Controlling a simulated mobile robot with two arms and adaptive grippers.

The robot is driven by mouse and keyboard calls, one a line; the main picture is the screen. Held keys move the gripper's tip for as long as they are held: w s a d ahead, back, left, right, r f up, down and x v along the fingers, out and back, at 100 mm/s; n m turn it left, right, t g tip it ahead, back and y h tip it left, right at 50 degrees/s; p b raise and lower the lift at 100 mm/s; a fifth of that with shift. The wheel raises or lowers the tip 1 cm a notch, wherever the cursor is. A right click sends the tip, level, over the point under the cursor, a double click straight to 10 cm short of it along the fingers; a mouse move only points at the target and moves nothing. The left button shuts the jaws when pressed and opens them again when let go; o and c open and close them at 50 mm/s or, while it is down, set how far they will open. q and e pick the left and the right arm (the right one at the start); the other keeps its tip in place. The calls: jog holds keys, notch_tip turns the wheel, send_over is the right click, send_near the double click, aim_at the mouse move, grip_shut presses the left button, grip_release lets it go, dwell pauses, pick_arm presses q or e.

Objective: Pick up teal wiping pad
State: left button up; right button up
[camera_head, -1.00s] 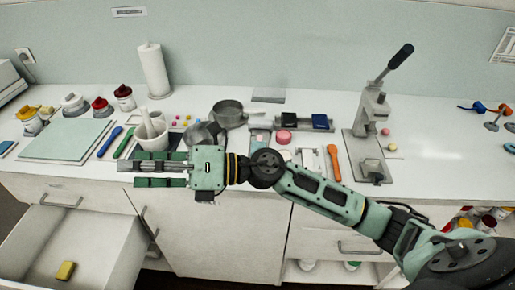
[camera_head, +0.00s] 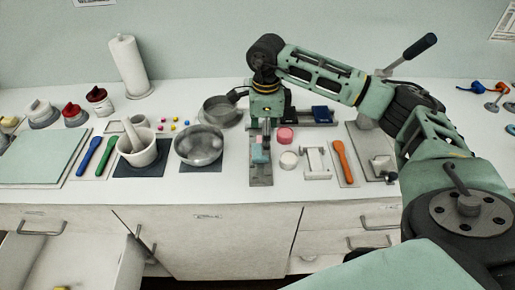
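A small teal pad (camera_head: 260,155) lies on a narrow grey tray (camera_head: 260,180) near the middle of the counter, with a pinkish patch beside it. My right gripper (camera_head: 261,137) points down over the far part of this tray, right at the pad. Its fingers partly hide the pad and the tray. Whether the fingers are open, touching the pad or closed on it cannot be made out. My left gripper is not in view.
A steel bowl (camera_head: 199,146) and a pan (camera_head: 221,111) stand left of the gripper. A pink round item (camera_head: 284,135), a white jar (camera_head: 289,160) and an orange tool (camera_head: 343,161) lie to its right. An open drawer (camera_head: 90,255) juts out at lower left.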

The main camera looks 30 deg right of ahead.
aim_at(260, 150)
jog(key=shift+a+f+p, duration=0.3)
jog(key=shift+f+p, duration=0.35)
jog(key=shift+f, duration=0.2)
jog(key=shift+w+a+f+p, duration=0.1)
jog(key=shift+w+f+p, duration=0.15)
jog(key=shift+f, duration=0.15)
jog(key=shift+w+a+f+p, duration=0.1)
jog(key=shift+f+p, duration=0.1)
jog(key=shift+f, duration=0.15)
jog(key=shift+w+f, duration=0.2)
jog(key=shift+f, duration=0.95)
jog(key=shift+s+f, duration=0.1)
jog(key=shift+f, duration=0.05)
jog(key=c, duration=0.7)
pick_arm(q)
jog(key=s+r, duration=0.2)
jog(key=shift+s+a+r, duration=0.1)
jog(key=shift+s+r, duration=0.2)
pick_arm(e)
jog(key=shift+c, duration=1.3)
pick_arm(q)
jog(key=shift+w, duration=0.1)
